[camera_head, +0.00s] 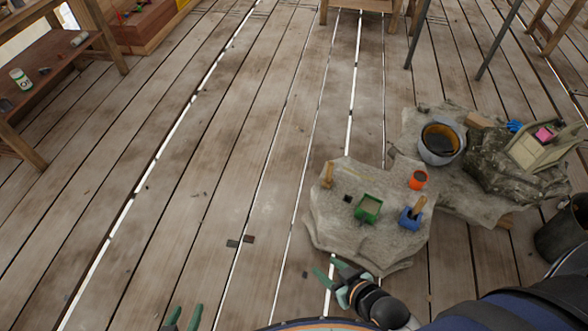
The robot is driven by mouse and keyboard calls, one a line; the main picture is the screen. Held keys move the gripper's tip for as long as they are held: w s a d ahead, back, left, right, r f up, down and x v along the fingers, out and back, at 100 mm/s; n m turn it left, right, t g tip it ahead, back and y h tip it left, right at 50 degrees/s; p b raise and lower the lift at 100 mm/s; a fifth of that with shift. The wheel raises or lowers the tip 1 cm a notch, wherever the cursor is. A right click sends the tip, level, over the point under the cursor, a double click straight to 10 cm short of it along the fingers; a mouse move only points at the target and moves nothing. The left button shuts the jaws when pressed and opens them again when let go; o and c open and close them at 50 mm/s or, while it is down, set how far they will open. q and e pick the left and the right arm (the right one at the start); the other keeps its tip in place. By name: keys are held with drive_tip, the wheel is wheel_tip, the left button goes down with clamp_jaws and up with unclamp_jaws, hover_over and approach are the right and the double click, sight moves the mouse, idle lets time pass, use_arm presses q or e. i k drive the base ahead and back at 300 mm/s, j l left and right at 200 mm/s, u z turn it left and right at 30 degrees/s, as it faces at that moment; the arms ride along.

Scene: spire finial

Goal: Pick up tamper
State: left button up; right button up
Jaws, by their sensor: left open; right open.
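A small upright wooden piece (327,174) stands at the left edge of a pale stone slab (330,225) on the floor. A blue piece with a wooden handle (411,217) sits at the slab's right side. I cannot tell for certain which of the two is the tamper. My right gripper (331,271) is open and empty, close to the slab's front edge, apart from both pieces. My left gripper (184,318) is open at the bottom edge, with only its green fingertips showing, far left of the slab.
The slab also carries a green box (368,208), an orange cup (418,180) and a small dark square (348,198). A bucket (441,143), rocks and a dark pot (564,232) lie to the right. A wooden bench (50,62) stands far left. The middle planks are mostly clear.

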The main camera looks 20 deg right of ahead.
sight(328, 181)
drive_tip(key=i+j+u, duration=0.55)
drive_tip(key=i+u, duration=0.35)
drive_tip(key=i+z, duration=0.5)
drive_tip(key=i+j+z, duration=0.15)
drive_tip(key=i+z, duration=0.45)
drive_tip(key=z, duration=0.3)
drive_tip(key=i+z, duration=0.1)
drive_tip(key=z, duration=0.4)
drive_tip(key=i+z, duration=0.15)
drive_tip(key=z, duration=0.3)
